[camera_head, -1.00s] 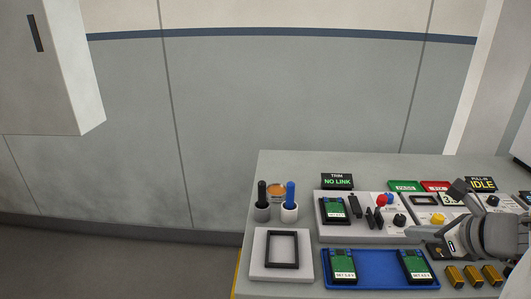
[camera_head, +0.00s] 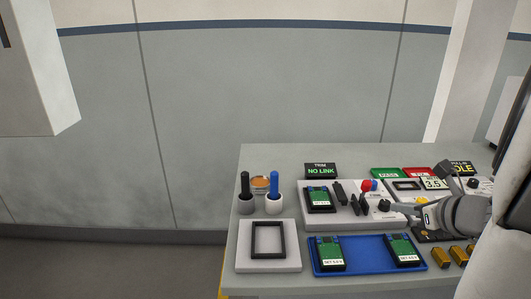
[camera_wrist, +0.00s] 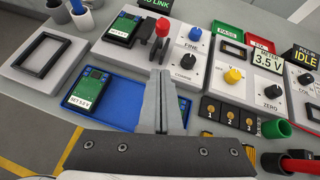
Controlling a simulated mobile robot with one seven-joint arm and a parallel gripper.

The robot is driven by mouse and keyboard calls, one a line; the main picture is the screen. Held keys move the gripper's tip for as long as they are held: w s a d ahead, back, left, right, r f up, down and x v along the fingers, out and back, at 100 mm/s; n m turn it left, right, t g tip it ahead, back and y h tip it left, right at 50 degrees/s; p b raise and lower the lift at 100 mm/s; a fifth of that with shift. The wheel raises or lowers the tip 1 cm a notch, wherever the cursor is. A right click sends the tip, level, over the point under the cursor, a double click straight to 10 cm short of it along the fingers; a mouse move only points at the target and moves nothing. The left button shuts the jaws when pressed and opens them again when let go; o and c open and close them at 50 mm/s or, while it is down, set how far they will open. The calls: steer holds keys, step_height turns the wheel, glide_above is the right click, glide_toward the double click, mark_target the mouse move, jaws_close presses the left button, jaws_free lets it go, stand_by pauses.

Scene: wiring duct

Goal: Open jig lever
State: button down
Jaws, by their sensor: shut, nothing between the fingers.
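The jig is a pale box (camera_head: 313,217) with a green circuit board (camera_head: 320,198) in its dark nest. Its lever, with a red ball end (camera_head: 366,185), stands beside dark clamp parts at the right of the board. The red ball (camera_wrist: 162,27) and dark lever parts also show in the wrist view, just beyond my fingers. My gripper (camera_head: 392,208) comes in from the right, in front of the jig's knobs. In the wrist view my gripper (camera_wrist: 159,74) has its fingers together and empty, pointing toward the lever. I cannot tell whether they touch it.
A blue tray (camera_head: 365,265) with two boards lies in front of the jig. A black knob (camera_wrist: 188,62) and a blue knob (camera_wrist: 195,33) sit close right of the lever. A white block with a dark frame (camera_head: 251,240) and two cups stand left. Brass blocks (camera_head: 441,258) lie front right.

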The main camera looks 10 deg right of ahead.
mark_target(368, 190)
steer(key=shift+w+f+b, duration=0.25)
steer(key=shift+w+f, duration=0.1)
steer(key=shift+w, duration=1.1)
steer(key=shift+w+f+b, duration=0.3)
steer(key=shift+w+f, duration=0.1)
steer(key=shift+w, duration=1)
steer(key=shift+w+f+b, duration=0.25)
steer(key=shift+w+f, duration=0.1)
steer(key=shift+w, duration=1.1)
steer(key=shift+r+p, duration=0.1)
steer(key=shift+p, duration=0.3)
steer(key=shift+w+r+p, duration=0.1)
steer(key=shift+r+p, duration=0.05)
steer(key=shift+p, duration=0.25)
steer(key=shift+g+p, duration=0.3)
steer(key=shift+p, duration=0.1)
